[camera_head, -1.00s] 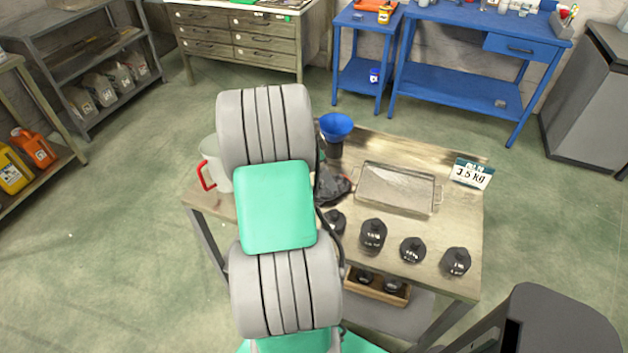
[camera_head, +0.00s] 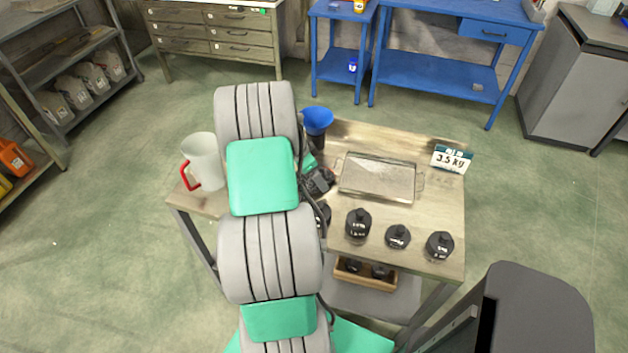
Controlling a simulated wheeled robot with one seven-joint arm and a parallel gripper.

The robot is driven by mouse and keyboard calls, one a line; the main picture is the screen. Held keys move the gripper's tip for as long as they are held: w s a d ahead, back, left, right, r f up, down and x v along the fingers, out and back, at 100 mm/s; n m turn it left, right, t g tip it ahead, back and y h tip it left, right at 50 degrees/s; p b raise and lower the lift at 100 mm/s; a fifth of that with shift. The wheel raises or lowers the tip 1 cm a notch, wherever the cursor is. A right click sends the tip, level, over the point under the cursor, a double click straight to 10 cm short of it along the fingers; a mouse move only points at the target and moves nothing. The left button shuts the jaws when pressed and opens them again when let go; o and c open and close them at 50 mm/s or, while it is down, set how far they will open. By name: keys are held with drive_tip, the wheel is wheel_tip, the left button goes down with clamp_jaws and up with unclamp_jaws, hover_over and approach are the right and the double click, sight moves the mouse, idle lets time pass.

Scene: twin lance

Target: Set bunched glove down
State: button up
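My arm covers the left middle of the worktable (camera_head: 440,190). At its far end a dark shape (camera_head: 319,181) shows beside the green arm link, just left of the metal tray (camera_head: 378,178). It looks like my gripper, seen from behind, but its fingertips are hidden. I cannot make out the bunched glove as a separate thing; it may be behind the arm or merged with the dark shape. Whether the gripper is open or shut does not show.
A blue funnel (camera_head: 317,120) stands behind the gripper. A white jug with a red handle (camera_head: 204,162) stands left of the arm. The tray looks empty.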

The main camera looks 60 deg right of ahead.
drive_tip(key=c, duration=1.1)
drive_tip(key=shift+r, duration=0.1)
